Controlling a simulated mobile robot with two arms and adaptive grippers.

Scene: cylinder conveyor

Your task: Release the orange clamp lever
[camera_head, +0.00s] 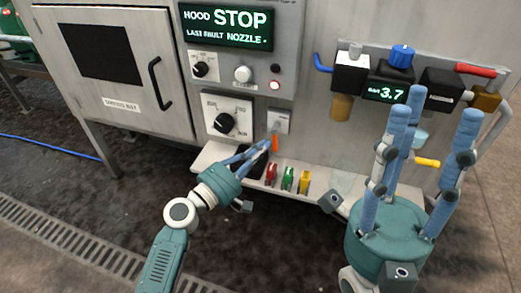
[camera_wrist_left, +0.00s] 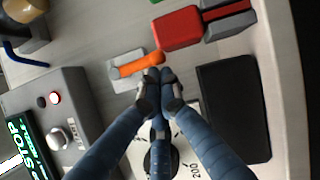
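The orange clamp lever (camera_head: 275,142) hangs down from a light grey clamp base (camera_head: 279,121) on the machine's front, below the red-lit button. In the left wrist view the lever (camera_wrist_left: 138,65) lies across its grey base (camera_wrist_left: 122,72), with its free end close to my fingertips. My left gripper (camera_head: 267,146) has its blue fingers drawn together at the tips, right by the lever's lower end. In the left wrist view the fingertips (camera_wrist_left: 161,79) meet beside the lever, with nothing seen between them. My right gripper (camera_head: 420,115) is open and empty, fingers spread upward at the right.
Red (camera_head: 271,174), green (camera_head: 288,178) and yellow (camera_head: 304,181) pieces stand on the shelf (camera_head: 340,183) below the lever. A black dial (camera_head: 224,123) and a STOP display (camera_head: 226,25) are nearby. A regulator reading 3.7 (camera_head: 386,93) sits behind my right gripper.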

